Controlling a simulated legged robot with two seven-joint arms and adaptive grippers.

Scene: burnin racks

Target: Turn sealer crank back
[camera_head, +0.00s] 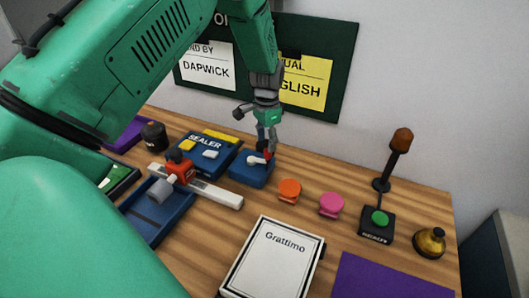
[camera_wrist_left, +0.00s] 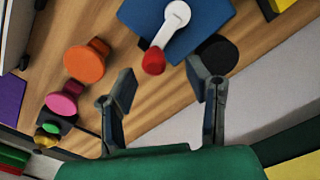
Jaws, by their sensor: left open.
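The sealer (camera_head: 205,143) is a blue unit with yellow parts and a "SEALER" label, left of centre in the head view. Beside it is a blue block (camera_head: 246,172) bearing the crank (camera_head: 254,160), a white arm with a red knob at its end. In the left wrist view the white crank arm (camera_wrist_left: 172,23) points down toward me and its red knob (camera_wrist_left: 153,62) lies just ahead of the fingertips, roughly between them. My left gripper (camera_head: 267,146) is open above the crank end; its two fingers also show in the left wrist view (camera_wrist_left: 161,75). Contact with the knob cannot be told.
An orange knob-shaped piece (camera_head: 289,190) and a pink one (camera_head: 331,205) stand right of the crank. A white rail with a red part (camera_head: 220,194) lies in front. The "Grattimo" board (camera_head: 272,262), a green-button box (camera_head: 378,222) and a brass bell (camera_head: 430,242) stand further right.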

